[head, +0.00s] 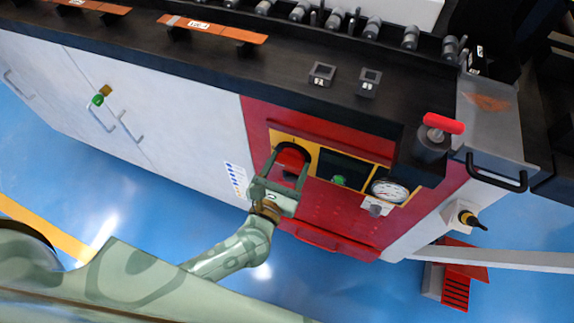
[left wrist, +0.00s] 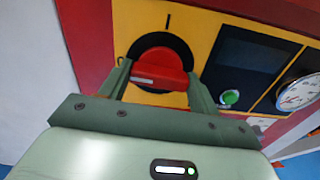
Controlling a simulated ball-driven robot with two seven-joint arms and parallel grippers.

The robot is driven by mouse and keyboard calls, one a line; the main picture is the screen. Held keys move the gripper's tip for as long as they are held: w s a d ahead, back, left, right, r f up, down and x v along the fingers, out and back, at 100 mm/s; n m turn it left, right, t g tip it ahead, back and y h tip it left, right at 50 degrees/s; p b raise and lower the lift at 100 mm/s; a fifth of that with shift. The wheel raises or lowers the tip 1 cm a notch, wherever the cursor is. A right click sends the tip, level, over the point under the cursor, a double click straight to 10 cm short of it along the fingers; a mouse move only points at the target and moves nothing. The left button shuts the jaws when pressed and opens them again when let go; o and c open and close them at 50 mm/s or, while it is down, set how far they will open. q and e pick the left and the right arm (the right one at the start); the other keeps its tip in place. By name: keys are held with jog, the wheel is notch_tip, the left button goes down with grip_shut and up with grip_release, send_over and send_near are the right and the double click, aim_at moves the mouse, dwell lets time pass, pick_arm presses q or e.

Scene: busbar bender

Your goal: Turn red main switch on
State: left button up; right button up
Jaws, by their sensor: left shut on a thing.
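The red main switch (head: 292,157) is a red knob on a black disc, set in a yellow panel on the red front of the machine. It also shows in the left wrist view (left wrist: 158,68), where its grip bar lies roughly level, slightly tilted. A short black mark stands above the disc. My left gripper (head: 289,163) is shut on the knob, with one finger on each side of it. In the left wrist view the fingers (left wrist: 160,78) flank the knob's ends. My right gripper is not in view.
Right of the switch are a dark screen (head: 343,166), a green button (head: 339,181) and a round gauge (head: 389,190). A red-handled valve (head: 443,123) stands on the black top's corner. White cabinet doors (head: 170,110) lie left. Blue floor is free in front.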

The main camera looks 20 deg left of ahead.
pick_arm(q)
jog(key=m+p, duration=0.2)
jog(key=m, duration=0.1)
jog(key=shift+r+m, duration=0.1)
jog(key=shift+m, duration=0.3)
jog(key=m+p, duration=0.1)
jog(key=m, duration=0.3)
jog(key=shift+m+p, duration=0.3)
jog(key=shift+p, duration=0.1)
jog(key=m+p, duration=0.1)
jog(key=m, duration=0.3)
jog(key=shift+d+m+p, duration=0.1)
jog(key=shift+m+p, duration=0.2)
jog(key=shift+p, duration=0.05)
jog(key=shift+f+m+p, duration=0.15)
jog(key=shift+m+p, duration=0.15)
jog(key=shift+m, duration=0.75)
jog(key=shift+f+m+p, duration=0.1)
jog(key=shift+m+p, duration=0.2)
jog(key=shift+m, duration=0.75)
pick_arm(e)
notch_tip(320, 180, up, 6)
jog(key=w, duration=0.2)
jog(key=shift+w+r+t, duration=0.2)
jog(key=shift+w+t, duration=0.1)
pick_arm(q)
jog(key=shift+s, duration=0.1)
jog(key=o, duration=1)
